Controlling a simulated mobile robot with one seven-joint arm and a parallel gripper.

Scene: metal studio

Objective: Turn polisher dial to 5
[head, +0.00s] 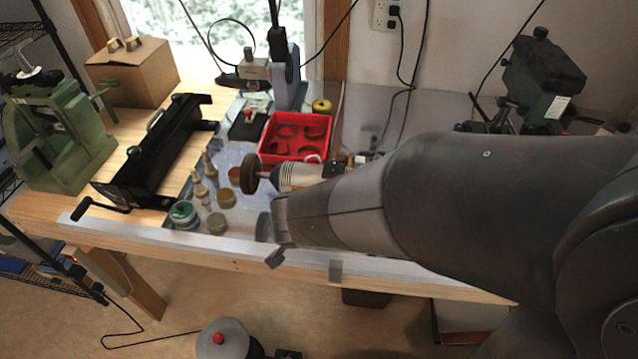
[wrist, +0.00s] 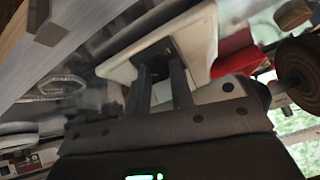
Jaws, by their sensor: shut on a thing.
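The polisher (head: 298,175) stands on the bench in the head view. Its pale body and brown buffing wheel show to the left of my arm, and the rest is hidden behind the arm. In the wrist view the cream polisher body (wrist: 195,42) is close ahead, with the brown wheel (wrist: 300,68) at the right. My gripper (wrist: 157,58) has its two dark fingers reaching to the body, shut on the small dark dial between the fingertips. The dial's marks and number cannot be read. In the head view the fingers are hidden by my wrist.
A red tray (head: 293,137) stands behind the polisher. Several small jars and bottles, including a green-labelled jar (head: 183,214), stand to its left. A black machine (head: 155,150) and a green machine (head: 62,140) are further left. The bench's pale front edge (head: 200,241) runs below.

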